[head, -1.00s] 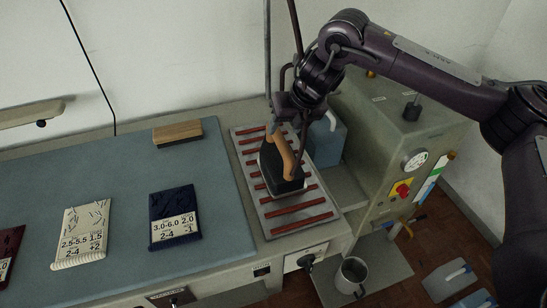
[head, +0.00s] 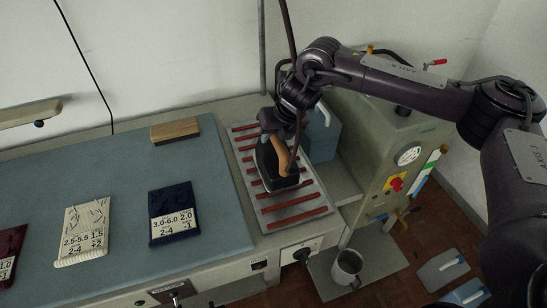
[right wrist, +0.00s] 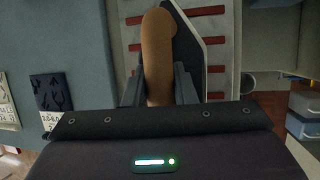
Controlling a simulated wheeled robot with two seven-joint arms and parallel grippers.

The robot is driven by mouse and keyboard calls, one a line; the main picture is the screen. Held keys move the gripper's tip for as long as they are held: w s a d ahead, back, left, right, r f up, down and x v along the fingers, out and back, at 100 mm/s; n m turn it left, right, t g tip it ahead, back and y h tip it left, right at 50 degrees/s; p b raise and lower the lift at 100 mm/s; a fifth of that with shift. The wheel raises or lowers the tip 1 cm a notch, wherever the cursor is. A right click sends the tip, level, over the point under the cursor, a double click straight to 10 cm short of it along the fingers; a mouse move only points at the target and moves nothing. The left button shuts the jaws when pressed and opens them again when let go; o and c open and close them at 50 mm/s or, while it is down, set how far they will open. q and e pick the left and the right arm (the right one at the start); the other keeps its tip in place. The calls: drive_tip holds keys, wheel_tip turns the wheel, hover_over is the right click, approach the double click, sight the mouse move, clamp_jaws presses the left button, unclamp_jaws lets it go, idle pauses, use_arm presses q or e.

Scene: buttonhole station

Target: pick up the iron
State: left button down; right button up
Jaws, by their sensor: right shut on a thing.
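The iron (head: 268,165) has a dark body and a tan wooden handle. It sits over the metal rest (head: 268,222) with red strips; I cannot tell whether its sole touches the strips. My right gripper (head: 276,136) comes down from above and is shut on the handle. In the right wrist view, the handle (right wrist: 158,52) stands between the two fingers of my right gripper (right wrist: 160,88), with part of the dark iron body (right wrist: 188,55) beyond. The sole is hidden. My left gripper is not in view.
A blue-grey mat (head: 110,180) covers the table's left, with a wooden block (head: 175,131) and several labelled swatches, including a navy one (head: 173,213). A blue container (head: 323,135) and a grey machine (head: 385,150) stand close to the right. A metal mug (head: 347,268) is lower down.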

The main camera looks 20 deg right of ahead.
clamp_jaws()
drive_tip(key=shift+w+r, duration=0.25)
drive_tip(key=shift+r, duration=0.45)
wheel_tip(320, 180, up, 19)
drive_tip(key=shift+s, duration=0.1)
idle(0.4)
